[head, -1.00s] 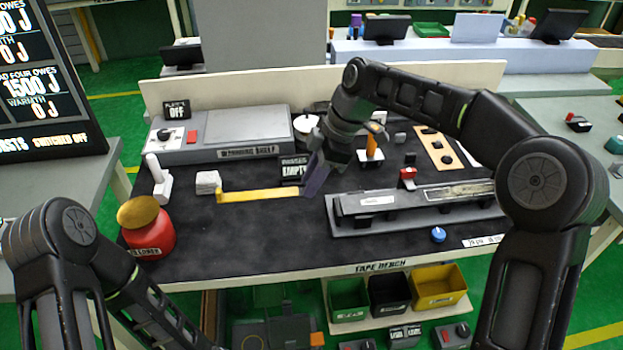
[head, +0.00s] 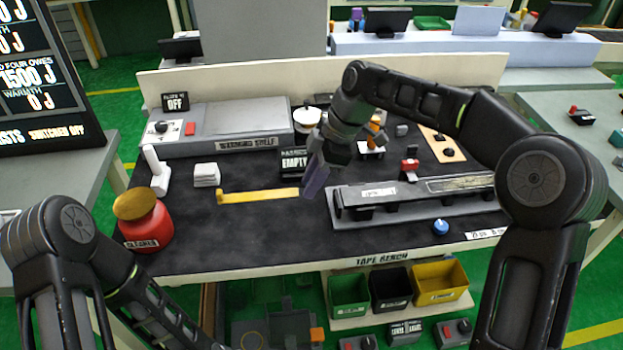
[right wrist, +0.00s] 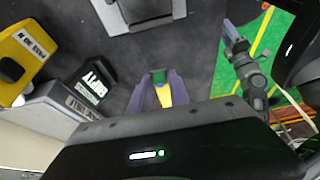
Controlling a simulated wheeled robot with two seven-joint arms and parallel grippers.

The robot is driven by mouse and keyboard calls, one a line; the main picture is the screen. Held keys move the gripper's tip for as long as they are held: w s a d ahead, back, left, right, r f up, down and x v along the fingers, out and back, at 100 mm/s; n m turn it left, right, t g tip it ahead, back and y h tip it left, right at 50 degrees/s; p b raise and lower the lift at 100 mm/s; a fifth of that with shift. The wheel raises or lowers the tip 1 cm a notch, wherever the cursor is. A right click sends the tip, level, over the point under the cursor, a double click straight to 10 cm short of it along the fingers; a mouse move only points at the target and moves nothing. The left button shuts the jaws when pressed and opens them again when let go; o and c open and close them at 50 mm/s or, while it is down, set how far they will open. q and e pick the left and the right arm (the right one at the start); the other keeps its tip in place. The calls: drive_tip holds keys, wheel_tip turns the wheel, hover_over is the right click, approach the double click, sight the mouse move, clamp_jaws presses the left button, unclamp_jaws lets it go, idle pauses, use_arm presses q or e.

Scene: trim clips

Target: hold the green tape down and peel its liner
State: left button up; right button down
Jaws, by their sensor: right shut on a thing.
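A long yellow strip (head: 258,196) lies across the dark bench mat, left of centre. I see no green tape on the mat in the head view. My right gripper (head: 314,184) is low over the mat at the strip's right end. In the right wrist view its purple fingers (right wrist: 163,92) are shut on the strip's end (right wrist: 164,96), which looks yellow with a greenish part near the tips. Whether the strip is one layer or two cannot be told.
A grey fixture (head: 420,200) stands close right of my right gripper. An "EMPTY" sign (head: 294,161) stands just behind.

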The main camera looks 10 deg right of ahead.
sight(305, 214)
use_arm(q)
drive_tip(key=shift+f+b, duration=2.35)
drive_tip(key=shift+f, duration=0.1)
use_arm(e)
drive_tip(key=shift+f, duration=3.5)
use_arm(q)
drive_tip(key=shift+c, duration=0.6)
